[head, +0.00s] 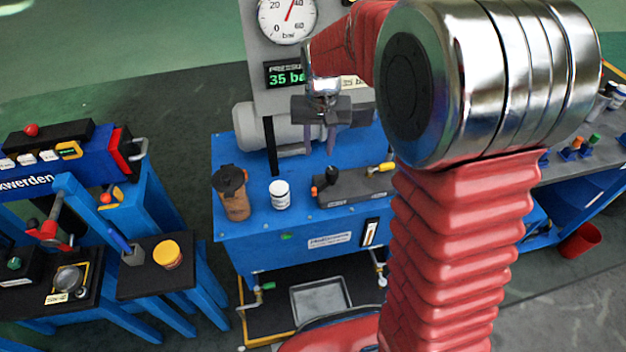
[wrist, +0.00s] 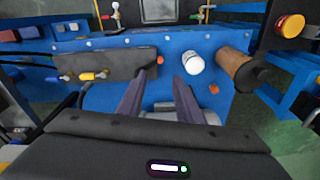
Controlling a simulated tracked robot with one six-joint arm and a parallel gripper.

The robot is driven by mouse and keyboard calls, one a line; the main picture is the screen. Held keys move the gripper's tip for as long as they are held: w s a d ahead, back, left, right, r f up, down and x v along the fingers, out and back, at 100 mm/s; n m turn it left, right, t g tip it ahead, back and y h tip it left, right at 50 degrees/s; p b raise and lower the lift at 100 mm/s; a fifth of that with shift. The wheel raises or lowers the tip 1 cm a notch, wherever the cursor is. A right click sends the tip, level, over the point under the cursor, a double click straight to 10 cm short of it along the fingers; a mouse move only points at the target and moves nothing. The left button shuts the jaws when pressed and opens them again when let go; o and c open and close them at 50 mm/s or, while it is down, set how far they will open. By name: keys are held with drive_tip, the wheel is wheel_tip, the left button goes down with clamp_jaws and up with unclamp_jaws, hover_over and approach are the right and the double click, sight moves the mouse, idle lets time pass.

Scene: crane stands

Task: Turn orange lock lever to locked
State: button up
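A dark valve block (head: 350,188) lies on top of the blue bench (head: 300,228). An orange end (head: 315,191) shows at its left, beside a black knob, and a yellow handle (head: 381,168) at its right. In the wrist view the block (wrist: 100,66) appears turned round, with the orange end (wrist: 160,60) near my fingertips. Another small orange part (head: 112,196) sits on the blue stand at left; I cannot tell which is the lock lever. My gripper (head: 320,142) hangs above and behind the block, fingers apart. The wrist view shows the gripper (wrist: 167,72) empty, with a gap between its fingers.
A yellow button (head: 167,254) is on a left stand. A grey tray (head: 320,303) lies below the bench.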

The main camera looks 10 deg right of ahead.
drive_tip(key=g, duration=0.1)
hover_over(314, 189)
wheel_tip(314, 189, down, 8)
drive_tip(key=shift+f+m, duration=0.2)
drive_tip(key=shift+m, duration=0.1)
wheel_tip(314, 189, down, 14)
drive_tip(key=shift+r, duration=0.1)
idle(0.4)
drive_tip(key=shift+c, duration=0.6)
clamp_jaws()
